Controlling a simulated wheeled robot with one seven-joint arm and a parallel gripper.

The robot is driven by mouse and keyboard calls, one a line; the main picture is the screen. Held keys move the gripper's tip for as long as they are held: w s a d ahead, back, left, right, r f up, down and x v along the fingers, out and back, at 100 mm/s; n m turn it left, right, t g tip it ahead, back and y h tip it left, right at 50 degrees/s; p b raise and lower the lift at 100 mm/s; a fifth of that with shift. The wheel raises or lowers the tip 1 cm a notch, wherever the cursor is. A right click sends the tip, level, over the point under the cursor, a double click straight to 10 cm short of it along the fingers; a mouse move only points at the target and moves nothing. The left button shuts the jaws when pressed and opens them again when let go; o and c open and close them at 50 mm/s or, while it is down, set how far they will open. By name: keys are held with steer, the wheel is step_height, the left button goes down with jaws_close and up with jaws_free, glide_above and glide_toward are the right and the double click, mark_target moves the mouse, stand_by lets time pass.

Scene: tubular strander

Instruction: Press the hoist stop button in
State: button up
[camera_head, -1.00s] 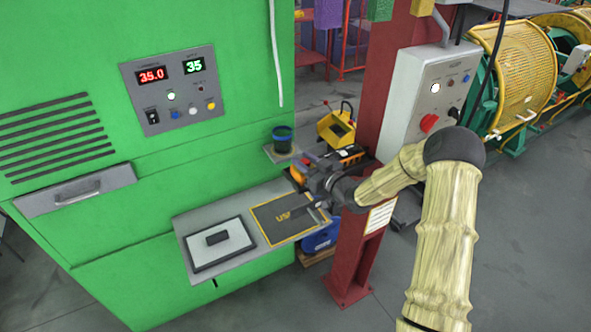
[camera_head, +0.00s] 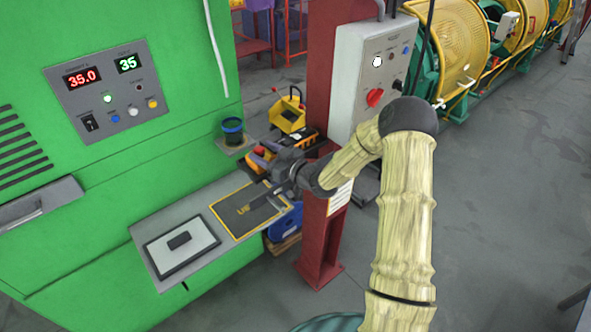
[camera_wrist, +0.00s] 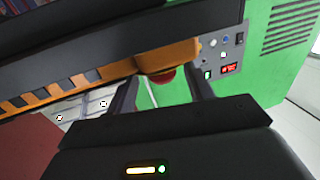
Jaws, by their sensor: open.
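In the wrist view a red rounded button (camera_wrist: 160,76) shows on an orange-yellow housing (camera_wrist: 170,56), between and beyond my fingers. It looks like the stop button, but no label is readable. The housing joins a long dark body with orange and black stripes. My gripper (camera_wrist: 160,92) is open, with nothing between its fingers. I cannot tell whether it touches the button. In the head view my gripper (camera_head: 262,180) is above the dark mat with yellow lettering, left of the red post. An orange part (camera_head: 258,160) shows beside it, partly hidden by the gripper.
A green cabinet (camera_head: 130,60) with a display panel stands left. Its shelf (camera_head: 160,225) holds a tablet-like white board. A red post (camera_head: 322,230) carries a grey control box (camera_head: 362,45) with a red knob (camera_head: 374,97). Yellow guarded machinery (camera_head: 460,45) stands back right; floor at right is clear.

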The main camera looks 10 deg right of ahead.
steer(key=b+v, duration=0.4)
steer(key=v, duration=1.1)
steer(key=shift+s, duration=0.15)
